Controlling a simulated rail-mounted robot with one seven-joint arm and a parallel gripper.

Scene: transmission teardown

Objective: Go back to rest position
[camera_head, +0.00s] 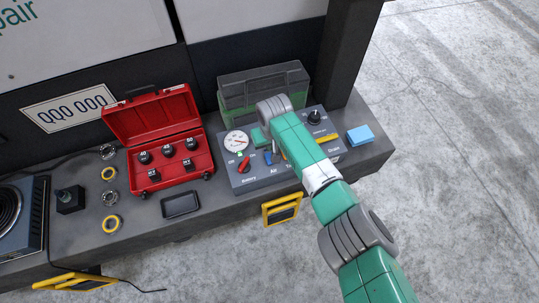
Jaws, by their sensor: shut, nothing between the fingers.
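My green and grey arm reaches from the lower right up over the grey control panel (246,178) on the bench. Its grey far joint is in front of the green transparent case. A small green part of my arm shows just left of the forearm, above the panel. My gripper's fingers cannot be made out; they are hidden behind the forearm. I see nothing held.
The open red case (154,114) holds several dark weights. The panel has a gauge (236,141) and a red knob (243,164). A blue block (360,135) lies at the bench's right end. Rings lie left of the red case. Open floor (460,140) is at right.

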